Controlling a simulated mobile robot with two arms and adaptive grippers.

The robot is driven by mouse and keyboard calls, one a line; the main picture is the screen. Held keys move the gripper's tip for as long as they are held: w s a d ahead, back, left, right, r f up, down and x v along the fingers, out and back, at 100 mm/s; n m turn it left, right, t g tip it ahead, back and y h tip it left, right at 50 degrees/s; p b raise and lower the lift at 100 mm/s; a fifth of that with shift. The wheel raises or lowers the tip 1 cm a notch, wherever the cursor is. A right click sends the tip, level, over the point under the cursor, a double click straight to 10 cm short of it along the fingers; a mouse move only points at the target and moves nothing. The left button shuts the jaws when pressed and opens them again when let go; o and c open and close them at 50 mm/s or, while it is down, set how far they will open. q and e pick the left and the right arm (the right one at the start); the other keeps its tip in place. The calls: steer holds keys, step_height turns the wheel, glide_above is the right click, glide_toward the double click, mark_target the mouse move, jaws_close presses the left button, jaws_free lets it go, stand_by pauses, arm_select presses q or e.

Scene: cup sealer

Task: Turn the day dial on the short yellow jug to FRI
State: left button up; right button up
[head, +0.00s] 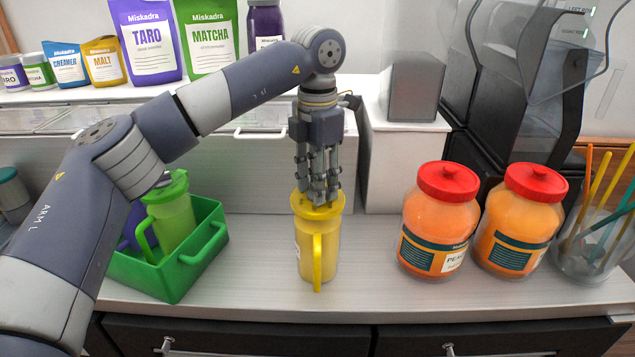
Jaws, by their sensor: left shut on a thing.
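The short yellow jug (329,250) stands upright on the counter, its handle facing the front. A yellow lid (332,212) sits on its top. My left gripper (319,200) points straight down onto the lid and is shut on the dial at its top. The fingers hide the dial, so its day marking cannot be read. My right gripper is not in view.
A green crate (212,252) with a green jug (172,215) stands to the left. Two orange jars with red lids (447,182) and a clear container of colored sticks (590,240) stand to the right. The counter (370,290) is clear around the yellow jug.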

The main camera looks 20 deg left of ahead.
arm_select(q)
steer(key=shift+n, duration=0.5)
steer(key=o, duration=1.1)
steer(key=shift+c, duration=0.2)
step_height(320, 180, up, 12)
